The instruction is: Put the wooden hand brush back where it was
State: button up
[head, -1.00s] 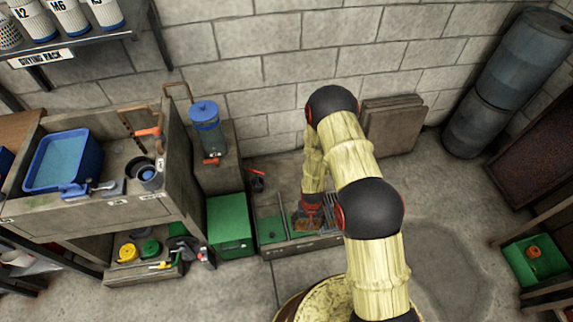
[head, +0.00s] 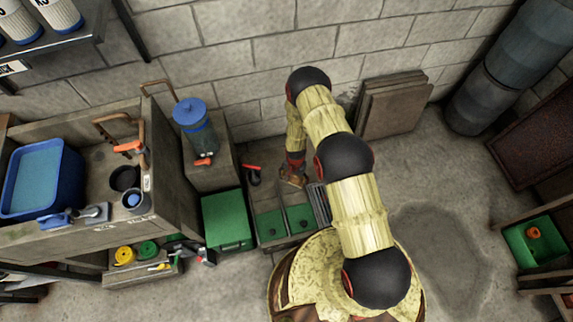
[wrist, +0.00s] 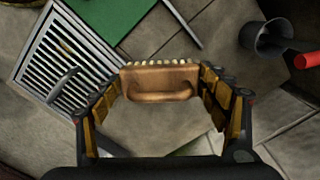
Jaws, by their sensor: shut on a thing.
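The wooden hand brush (wrist: 160,82) is between the fingers of my gripper (wrist: 163,80) in the wrist view. It has a tan-brown block with a looped handle, and pale bristles along its far edge. My gripper is shut on it, one finger at each end. The brush is small and partly hidden there. The wrist view shows grey floor beneath the brush, and the two look apart.
The tray has green-bottomed compartments and a metal grate (wrist: 66,58). A dark cup (wrist: 266,38) lies right of the brush, near a red handle (wrist: 307,60). A green box (head: 227,220) stands left of the tray.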

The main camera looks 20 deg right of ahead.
jog(key=shift+w+r+m, duration=0.1)
jog(key=shift+w+m, duration=0.1)
jog(key=shift+m, duration=0.2)
jog(key=w+f+b, duration=0.2)
jog(key=w+f, duration=0.1)
jog(key=w, duration=0.1)
jog(key=w+f+b, duration=0.2)
jog(key=w+f, duration=0.1)
jog(key=w, duration=0.1)
jog(key=w+f+b, duration=0.2)
jog(key=w+f, duration=0.1)
jog(key=w, duration=0.1)
jog(key=shift+w+d+b, duration=0.25)
jog(key=shift+b, duration=0.1)
jog(key=shift+w+f+b, duration=0.3)
jog(key=shift+w+f, duration=0.1)
jog(key=shift+w, duration=0.15)
notch_tip(320, 180, down, 3)
jog(key=shift+w+f+b, duration=0.15)
jog(key=shift+f+b, duration=0.05)
jog(key=shift+b, duration=0.5)
jog(key=shift+r, duration=0.1)
jog(key=o, duration=1.5)
jog(key=shift+c, duration=0.2)
